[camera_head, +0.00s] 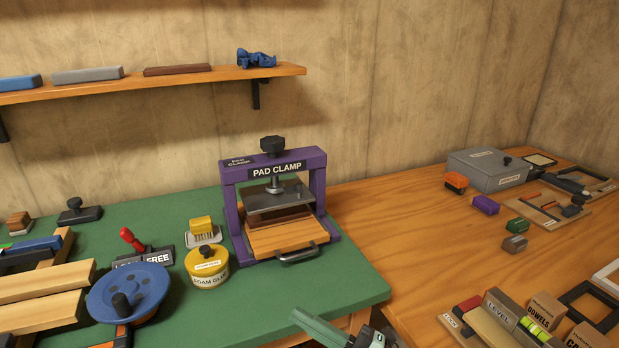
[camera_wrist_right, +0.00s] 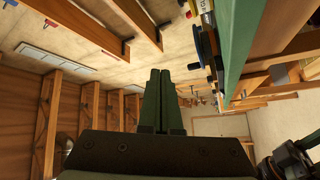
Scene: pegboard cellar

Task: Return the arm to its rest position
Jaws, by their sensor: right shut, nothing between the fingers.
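My right gripper (camera_wrist_right: 161,98) is shut, its two dark green fingers together with nothing between them in the right wrist view. In the head view, a grey-green part of my right gripper (camera_head: 325,328) shows at the bottom edge, in front of the green bench top (camera_head: 345,284). Most of the right arm is cut off below the picture. The wrist view is tilted, with the green bench edge (camera_wrist_right: 243,35) to the right of the fingers and apart from them. My left gripper is not in view.
A purple pad clamp (camera_head: 232,205) stands on the green top, with a yellow glue tin (camera_head: 207,278) and a blue round tool (camera_head: 128,293) left of it. Level and dowel boxes (camera_head: 503,307) sit at the lower right.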

